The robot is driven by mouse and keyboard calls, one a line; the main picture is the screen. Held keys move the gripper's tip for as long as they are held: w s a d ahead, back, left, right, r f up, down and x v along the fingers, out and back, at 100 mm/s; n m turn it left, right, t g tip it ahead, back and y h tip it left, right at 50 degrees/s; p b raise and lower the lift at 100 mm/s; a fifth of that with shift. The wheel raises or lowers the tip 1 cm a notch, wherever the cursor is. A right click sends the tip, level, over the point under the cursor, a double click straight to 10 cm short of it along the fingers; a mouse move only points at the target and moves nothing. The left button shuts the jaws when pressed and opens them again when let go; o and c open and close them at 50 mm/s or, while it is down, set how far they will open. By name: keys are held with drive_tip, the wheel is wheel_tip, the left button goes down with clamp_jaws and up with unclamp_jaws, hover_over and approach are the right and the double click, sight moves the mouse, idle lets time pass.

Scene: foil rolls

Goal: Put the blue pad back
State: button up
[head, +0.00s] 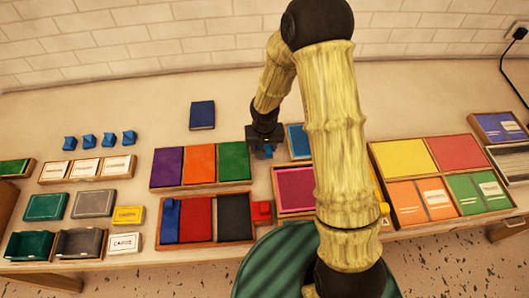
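A dark blue pad (202,115) lies flat by itself on the table behind the colour trays. Another blue panel (298,140) shows partly in the tray left of my arm, above a magenta pad (295,187); my arm hides part of that tray. My gripper (266,151) points down between the green pad (233,161) and this tray, to the right of and nearer than the lone blue pad. A small bit of blue shows at its fingertips. I cannot tell whether that is a held thing or part of the gripper.
A wooden tray (200,187) holds purple, orange and green pads; a nearer tray holds red and black ones with a small blue piece (170,217). A red block (262,211) stands beside it. Small blue blocks (88,141) line the left. The back of the table is mostly clear.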

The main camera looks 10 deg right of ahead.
drive_tip(key=shift+s+a+r, duration=0.1)
drive_tip(key=shift+s, duration=0.1)
wheel_tip(320, 180, down, 4)
drive_tip(key=shift+w+r, duration=0.1)
idle(0.3)
drive_tip(key=o, duration=0.7)
drive_tip(key=shift+c, duration=0.2)
